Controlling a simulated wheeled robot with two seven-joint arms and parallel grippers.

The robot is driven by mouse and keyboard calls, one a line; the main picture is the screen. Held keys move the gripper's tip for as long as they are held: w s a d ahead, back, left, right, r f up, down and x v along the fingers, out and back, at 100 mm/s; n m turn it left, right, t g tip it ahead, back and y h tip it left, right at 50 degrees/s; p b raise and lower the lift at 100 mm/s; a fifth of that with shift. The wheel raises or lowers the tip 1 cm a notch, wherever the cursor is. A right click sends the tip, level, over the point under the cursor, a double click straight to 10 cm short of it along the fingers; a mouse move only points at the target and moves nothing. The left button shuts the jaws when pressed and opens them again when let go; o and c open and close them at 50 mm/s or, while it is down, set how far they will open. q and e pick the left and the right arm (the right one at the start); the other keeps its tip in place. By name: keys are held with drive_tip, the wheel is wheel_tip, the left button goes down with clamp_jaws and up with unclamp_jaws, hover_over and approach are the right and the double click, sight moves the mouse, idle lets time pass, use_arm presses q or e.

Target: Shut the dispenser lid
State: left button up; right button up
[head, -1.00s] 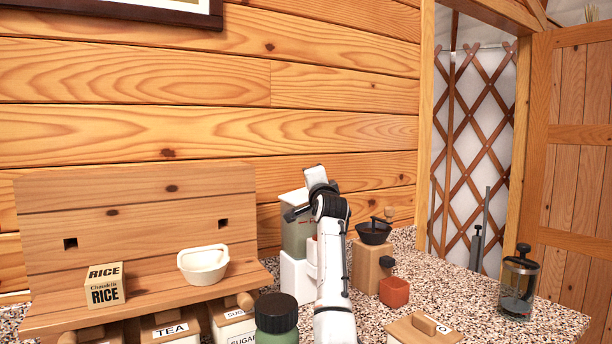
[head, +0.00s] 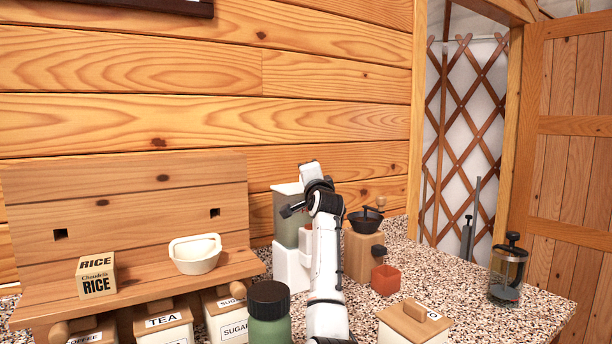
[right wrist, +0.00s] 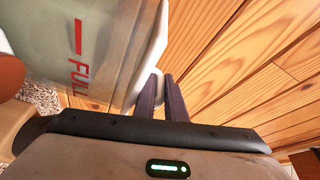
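The dispenser (head: 287,232) stands on the counter against the wall, a grey-green container on a white base. Its pale lid (head: 286,188) lies across the top; I cannot tell whether it is fully down. In the right wrist view the container (right wrist: 105,45) fills the upper left, with a red FULL mark, and the white lid rim (right wrist: 155,45) runs along its edge. My right arm stands in front of the dispenser and hides its right side. My left gripper is out of view.
A grinder (head: 362,245) and a terracotta cup (head: 385,280) stand right of my arm. A green jar (head: 268,318) and a wooden-lidded canister (head: 415,325) are nearer. A wooden shelf (head: 135,290) holds a rice box and white bowl. A French press (head: 508,270) stands far right.

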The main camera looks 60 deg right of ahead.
drive_tip(key=shift+o, duration=0.5)
drive_tip(key=shift+a+f+b, duration=0.15)
drive_tip(key=shift+a+f, duration=0.05)
drive_tip(key=shift+f, duration=0.35)
drive_tip(key=shift+a+f+b, duration=0.15)
drive_tip(key=shift+f, duration=0.35)
drive_tip(key=r+b+v, duration=0.1)
drive_tip(key=v, duration=0.6)
drive_tip(key=shift+s+r, duration=0.15)
drive_tip(key=shift+r, duration=0.2)
drive_tip(key=shift+d, duration=0.1)
